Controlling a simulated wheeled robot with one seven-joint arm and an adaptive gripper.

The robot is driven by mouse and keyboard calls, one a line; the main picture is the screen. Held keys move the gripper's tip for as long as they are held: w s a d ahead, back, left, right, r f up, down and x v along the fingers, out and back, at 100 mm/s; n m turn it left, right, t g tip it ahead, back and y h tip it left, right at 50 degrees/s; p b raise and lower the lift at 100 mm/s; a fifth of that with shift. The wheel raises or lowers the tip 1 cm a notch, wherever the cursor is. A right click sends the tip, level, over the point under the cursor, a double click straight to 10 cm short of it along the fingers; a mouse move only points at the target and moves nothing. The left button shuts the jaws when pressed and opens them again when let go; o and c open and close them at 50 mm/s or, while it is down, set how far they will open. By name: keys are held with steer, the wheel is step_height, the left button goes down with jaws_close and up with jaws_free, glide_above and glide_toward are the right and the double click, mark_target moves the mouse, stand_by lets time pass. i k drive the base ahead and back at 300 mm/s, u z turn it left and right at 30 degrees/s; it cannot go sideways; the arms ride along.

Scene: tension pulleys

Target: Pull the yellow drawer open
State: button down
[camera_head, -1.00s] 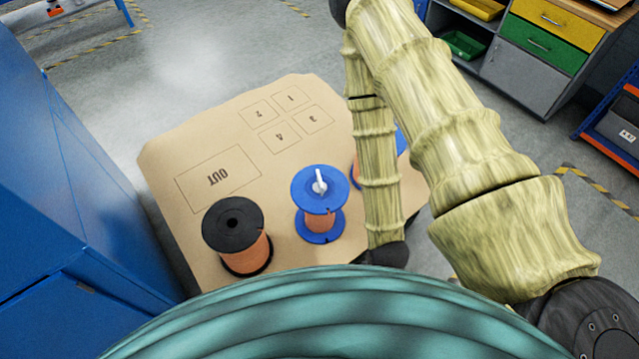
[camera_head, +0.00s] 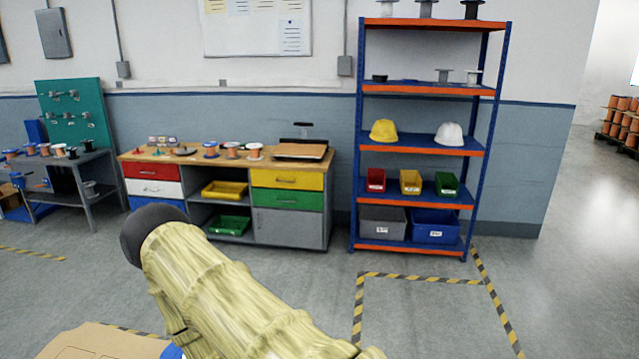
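The yellow drawer (camera_head: 287,179) is in the workbench against the back wall, at the top of the right-hand stack, above the green drawer (camera_head: 287,199). Its front looks flush with the bench, so it appears shut. A small handle shows on its front. My arm, in a yellow-green ribbed cover, reaches up from the bottom middle, far in front of the bench. My gripper is not in view.
The workbench (camera_head: 229,157) carries several spools. A blue and orange shelf rack (camera_head: 424,90) stands to its right. A grey table (camera_head: 75,165) with spools is at the left. A cardboard-coloured surface (camera_head: 100,341) lies low in front. The floor between is clear.

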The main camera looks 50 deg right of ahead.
mark_target(313, 181)
steer(key=z, duration=1.95)
steer(key=i, duration=4.1)
steer(key=u, duration=2.65)
steer(key=i, duration=0.45)
steer(key=u, duration=0.05)
